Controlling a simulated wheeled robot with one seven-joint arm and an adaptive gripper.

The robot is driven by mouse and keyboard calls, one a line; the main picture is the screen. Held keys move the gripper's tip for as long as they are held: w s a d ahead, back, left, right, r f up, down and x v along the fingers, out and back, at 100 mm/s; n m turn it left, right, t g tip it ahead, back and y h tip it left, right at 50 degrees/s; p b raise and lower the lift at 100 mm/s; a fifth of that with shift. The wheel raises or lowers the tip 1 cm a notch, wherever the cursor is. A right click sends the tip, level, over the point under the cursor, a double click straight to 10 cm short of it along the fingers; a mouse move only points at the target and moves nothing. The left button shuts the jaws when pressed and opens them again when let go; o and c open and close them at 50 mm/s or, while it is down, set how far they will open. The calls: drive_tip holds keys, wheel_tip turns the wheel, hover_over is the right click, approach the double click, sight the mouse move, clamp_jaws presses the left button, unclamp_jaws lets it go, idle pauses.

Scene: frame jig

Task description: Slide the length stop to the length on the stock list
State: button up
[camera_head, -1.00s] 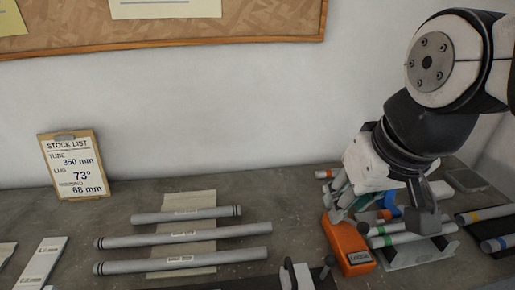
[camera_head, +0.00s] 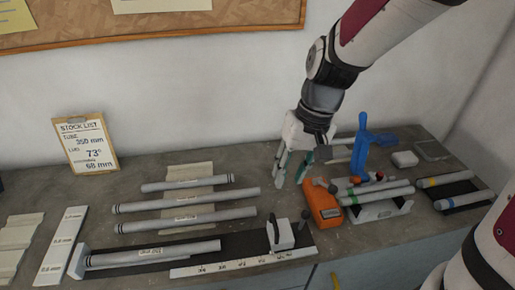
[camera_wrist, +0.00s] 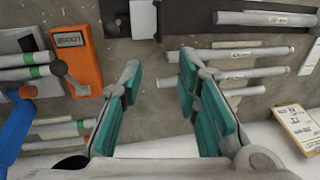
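The stock list (camera_head: 86,145) is a clipboard leaning on the wall at the left, reading tube 350 mm and lug 73°; its lower line is small. The length stop (camera_head: 281,235) is a white upright block on the dark jig rail, near the right end of the white ruler (camera_head: 240,261). In the wrist view the stop (camera_wrist: 143,18) is at the top, ahead of the fingers. My gripper (camera_head: 291,182) is open and empty above the bench, behind the stop and apart from it. Its teal pads (camera_wrist: 160,72) are spread wide in the wrist view.
A grey tube (camera_head: 155,253) lies along the jig from the fixed end block (camera_head: 77,262). More tubes lie on paper behind it. An orange box (camera_head: 321,204) stands right of the stop, beside a dark knob (camera_head: 305,215). A tube rack (camera_head: 380,208) and blue tool (camera_head: 362,145) are farther right.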

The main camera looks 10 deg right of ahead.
sight(273, 215)
drive_tip(key=a+f, duration=0.1)
drive_tip(key=f, duration=0.7)
drive_tip(key=a+f, duration=0.1)
drive_tip(key=f, duration=0.4)
drive_tip(key=shift+a+f, duration=0.1)
drive_tip(key=shift+a, duration=0.25)
clamp_jaws()
